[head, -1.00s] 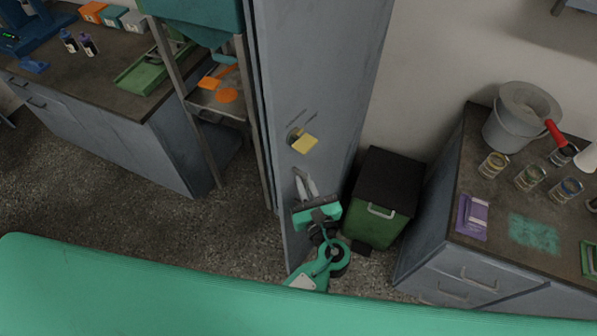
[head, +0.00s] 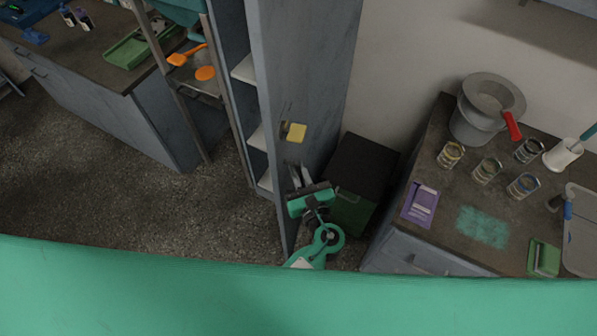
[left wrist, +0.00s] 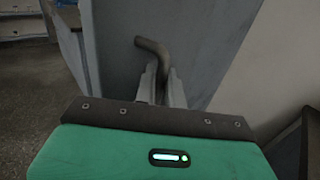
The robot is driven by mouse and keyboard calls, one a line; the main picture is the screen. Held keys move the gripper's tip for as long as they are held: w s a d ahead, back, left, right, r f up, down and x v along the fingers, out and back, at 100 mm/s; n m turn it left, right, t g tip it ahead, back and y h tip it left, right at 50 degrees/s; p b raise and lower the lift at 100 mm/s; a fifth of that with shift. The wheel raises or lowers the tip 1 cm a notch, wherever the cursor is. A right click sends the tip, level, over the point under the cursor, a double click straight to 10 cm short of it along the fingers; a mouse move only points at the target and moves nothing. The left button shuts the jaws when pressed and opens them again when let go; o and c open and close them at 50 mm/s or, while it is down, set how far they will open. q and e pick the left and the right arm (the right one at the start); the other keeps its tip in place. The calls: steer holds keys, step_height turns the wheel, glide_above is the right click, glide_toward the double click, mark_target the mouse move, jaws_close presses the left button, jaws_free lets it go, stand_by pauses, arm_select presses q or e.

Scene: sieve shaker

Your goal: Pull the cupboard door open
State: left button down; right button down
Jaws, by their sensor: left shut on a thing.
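The grey cupboard door (head: 300,70) stands ajar, and pale shelves (head: 246,70) show in the gap to its left. A yellow padlock-like piece (head: 297,132) sits on the door above my gripper. My left gripper (head: 299,174) is shut on the door handle, low on the door face. In the left wrist view the bent metal handle (left wrist: 152,48) rises from between the two fingers (left wrist: 160,88). The fingers and the green gripper body hide the lower handle. My right gripper is in neither view.
A dark-topped green bin (head: 362,172) stands on the floor right of the door. A bench (head: 445,125) with a grey bucket (head: 478,122), several jars and a purple packet (head: 421,204) is at right. Open floor (head: 130,190) lies left of the door.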

arm_select(q)
steer(key=shift+w, duration=0.1)
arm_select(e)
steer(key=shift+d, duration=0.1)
arm_select(q)
steer(key=c, duration=1.7)
jaws_free()
steer(key=shift+o, duration=0.3)
steer(key=shift+w, duration=0.1)
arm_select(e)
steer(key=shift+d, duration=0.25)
